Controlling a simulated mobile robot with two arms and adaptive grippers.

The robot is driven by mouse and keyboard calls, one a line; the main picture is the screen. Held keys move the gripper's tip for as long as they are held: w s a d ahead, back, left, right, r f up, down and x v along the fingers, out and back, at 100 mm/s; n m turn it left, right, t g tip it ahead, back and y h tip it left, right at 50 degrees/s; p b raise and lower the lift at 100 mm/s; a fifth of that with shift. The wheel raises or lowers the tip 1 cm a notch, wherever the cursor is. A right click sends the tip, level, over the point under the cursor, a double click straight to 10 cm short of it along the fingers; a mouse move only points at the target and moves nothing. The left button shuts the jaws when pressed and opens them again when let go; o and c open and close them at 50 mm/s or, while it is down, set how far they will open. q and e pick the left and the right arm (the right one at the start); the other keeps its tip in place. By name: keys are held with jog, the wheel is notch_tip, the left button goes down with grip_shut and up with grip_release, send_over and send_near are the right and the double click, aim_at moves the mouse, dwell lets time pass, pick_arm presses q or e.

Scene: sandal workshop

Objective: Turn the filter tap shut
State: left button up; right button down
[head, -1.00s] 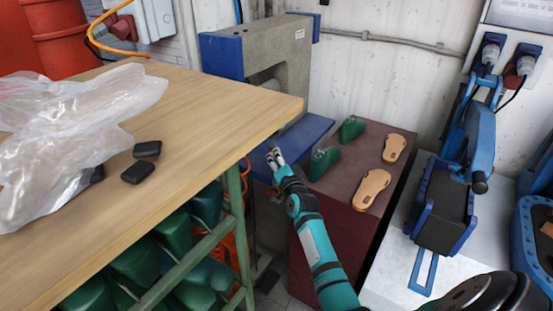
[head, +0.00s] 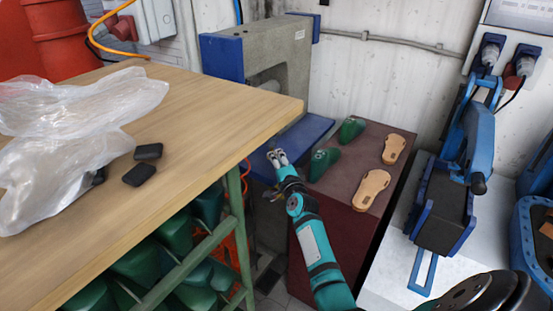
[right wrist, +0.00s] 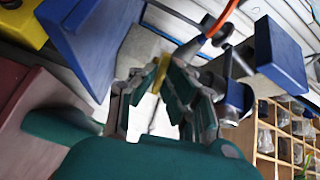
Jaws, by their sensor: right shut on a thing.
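My right gripper (head: 277,157) is in front of the blue ledge of the grey machine, just past the table's right edge. In the right wrist view its fingers (right wrist: 163,85) close on a small yellow piece, which looks like the handle of the filter tap (right wrist: 166,71). The fingers cover part of it. Beside it are grey and blue fittings (right wrist: 235,95) with an orange hose (right wrist: 221,18). In the head view I cannot make out the tap. My left gripper is not in view.
A wooden table (head: 215,110) with a clear plastic bag (head: 75,105) and black blocks fills the left. A maroon cabinet (head: 345,180) carries green lasts and tan soles (head: 371,188) right of my arm. The grey machine (head: 270,55) stands behind.

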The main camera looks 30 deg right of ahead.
jog(key=shift+m, duration=1.1)
jog(key=c, duration=1.4)
grip_release()
jog(key=shift+s, duration=0.1)
jog(key=v, duration=1.2)
